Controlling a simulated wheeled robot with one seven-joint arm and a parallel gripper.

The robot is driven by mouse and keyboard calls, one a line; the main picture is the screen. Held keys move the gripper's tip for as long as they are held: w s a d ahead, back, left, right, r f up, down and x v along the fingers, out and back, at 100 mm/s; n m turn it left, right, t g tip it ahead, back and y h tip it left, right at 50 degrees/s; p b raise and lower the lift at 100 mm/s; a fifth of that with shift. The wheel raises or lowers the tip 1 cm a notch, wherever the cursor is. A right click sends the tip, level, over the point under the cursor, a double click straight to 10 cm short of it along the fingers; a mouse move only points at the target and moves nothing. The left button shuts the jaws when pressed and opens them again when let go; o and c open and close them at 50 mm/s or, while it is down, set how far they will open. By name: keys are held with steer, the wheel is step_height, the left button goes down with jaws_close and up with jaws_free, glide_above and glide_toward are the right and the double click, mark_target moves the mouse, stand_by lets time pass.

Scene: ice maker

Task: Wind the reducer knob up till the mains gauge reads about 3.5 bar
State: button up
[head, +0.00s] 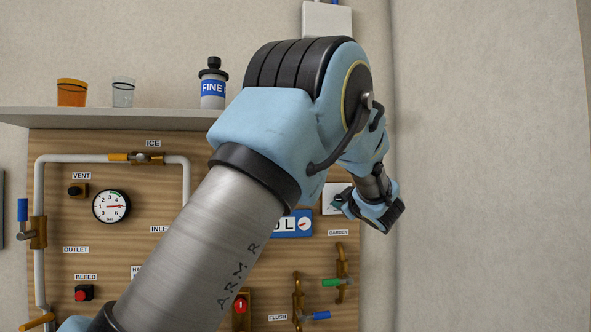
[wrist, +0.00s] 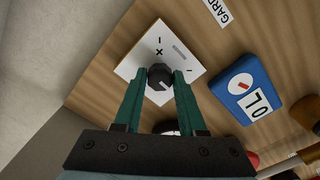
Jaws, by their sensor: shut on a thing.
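My gripper (wrist: 160,78) is shut on a black round knob (wrist: 159,75) with a pale pointer line. The knob sits on a white square plate (wrist: 141,70) with dark marks; no name label for it is readable. In the head view my gripper (head: 368,208) is at the right edge of the wooden board, hiding the knob; part of the white plate (head: 331,199) shows. A round white dial gauge (head: 107,211), marked 0 to 6, is at the board's left.
Green (head: 331,282) and blue (head: 320,315) valve levers are below. A shelf (head: 100,118) with cups and a "FINE" bottle (head: 212,88) is above. Right of the board is bare wall.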

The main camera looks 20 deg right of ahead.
jaws_close()
steer(key=shift+m+p, duration=1.9)
steer(key=shift+p, duration=0.95)
stand_by(0.9)
steer(key=shift+m, duration=0.8)
steer(key=shift+m, duration=0.9)
